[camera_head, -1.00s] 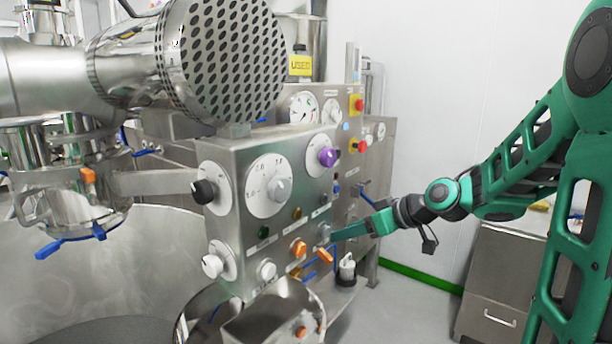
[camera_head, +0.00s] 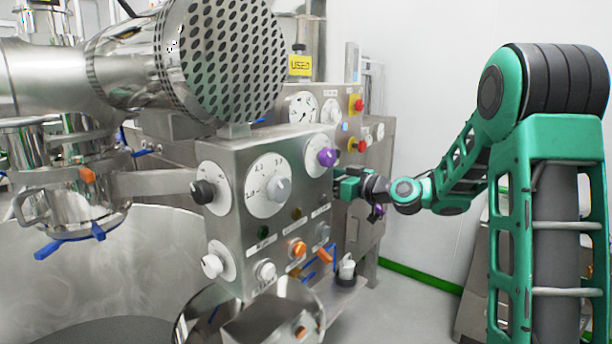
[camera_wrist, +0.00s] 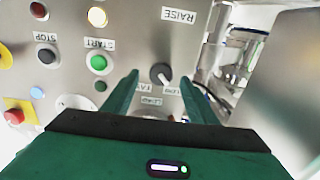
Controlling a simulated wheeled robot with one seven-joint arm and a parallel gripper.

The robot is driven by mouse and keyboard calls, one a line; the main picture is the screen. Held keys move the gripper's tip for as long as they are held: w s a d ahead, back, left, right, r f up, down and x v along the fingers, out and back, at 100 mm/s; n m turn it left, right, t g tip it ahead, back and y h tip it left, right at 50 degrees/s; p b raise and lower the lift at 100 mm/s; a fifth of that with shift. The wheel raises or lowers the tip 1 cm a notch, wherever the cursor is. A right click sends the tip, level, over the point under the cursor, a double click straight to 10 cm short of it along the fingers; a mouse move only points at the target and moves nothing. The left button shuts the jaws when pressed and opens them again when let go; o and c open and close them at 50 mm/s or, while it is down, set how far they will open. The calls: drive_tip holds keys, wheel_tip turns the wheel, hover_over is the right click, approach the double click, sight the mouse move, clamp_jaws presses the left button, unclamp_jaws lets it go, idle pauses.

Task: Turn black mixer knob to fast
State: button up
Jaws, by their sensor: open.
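In the wrist view, a black knob (camera_wrist: 159,73) with a white pointer sits on a grey panel. Its labels are upside down and partly cut off; they look like fast at lower left and slow at lower right. The pointer slants to the lower right, towards the slow-looking label. My gripper (camera_head: 345,188) is open in the head view, at the right edge of the metal control box, which hides its tips. In the wrist view its two green fingers lie either side of the knob's position; contact is not visible. This knob is hidden in the head view.
The control box (camera_head: 231,262) stands in front, with a purple knob (camera_head: 328,157) just above my gripper. The wrist view shows a green start button (camera_wrist: 98,63), a black stop button (camera_wrist: 47,55) and a red emergency button (camera_wrist: 14,115). Open floor lies right of the machine.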

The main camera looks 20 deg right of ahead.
drive_tip(key=shift+x, duration=1.8)
drive_tip(key=c, duration=1.1)
drive_tip(key=shift+o, duration=0.2)
drive_tip(key=shift+d, duration=0.15)
